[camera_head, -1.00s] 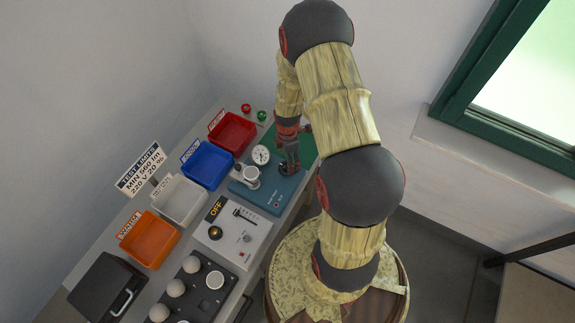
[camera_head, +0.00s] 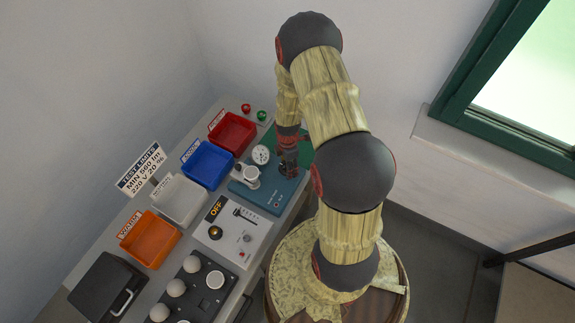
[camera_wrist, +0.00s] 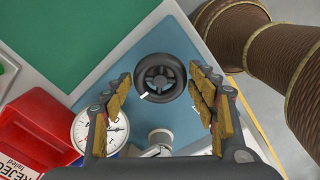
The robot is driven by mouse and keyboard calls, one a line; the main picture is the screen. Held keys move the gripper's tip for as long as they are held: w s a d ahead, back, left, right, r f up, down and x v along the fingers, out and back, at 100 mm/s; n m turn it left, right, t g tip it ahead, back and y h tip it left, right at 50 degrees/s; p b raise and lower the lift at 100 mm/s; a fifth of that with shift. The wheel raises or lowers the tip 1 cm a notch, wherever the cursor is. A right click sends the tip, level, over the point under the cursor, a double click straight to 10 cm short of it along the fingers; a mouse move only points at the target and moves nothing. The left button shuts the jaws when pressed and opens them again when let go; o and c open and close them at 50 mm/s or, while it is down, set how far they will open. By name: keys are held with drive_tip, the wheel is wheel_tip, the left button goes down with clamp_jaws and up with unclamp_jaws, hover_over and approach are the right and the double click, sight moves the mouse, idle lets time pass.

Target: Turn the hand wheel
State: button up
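The hand wheel (camera_wrist: 160,77) is a small black spoked wheel with a white mark at its lower left rim, on the blue device (camera_wrist: 178,45). In the wrist view my gripper (camera_wrist: 160,88) is open, with one finger on each side of the wheel and a gap to each. In the head view my gripper (camera_head: 288,163) points down over the right part of the blue device (camera_head: 262,199) and mostly hides the wheel. A white round gauge (camera_head: 261,155) and a light cylindrical fitting (camera_head: 251,175) are on the device beside it.
Red (camera_head: 232,133), blue (camera_head: 207,165), white (camera_head: 180,200) and orange (camera_head: 150,240) bins line the table's back. A switch panel marked OFF (camera_head: 232,232) and a tray of bulbs (camera_head: 190,290) stand nearer. A green mat (camera_wrist: 70,35) lies beyond the device.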

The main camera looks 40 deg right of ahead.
drive_tip(key=c, duration=0.6)
drive_tip(key=shift+c, duration=0.6)
drive_tip(key=shift+m, duration=0.3)
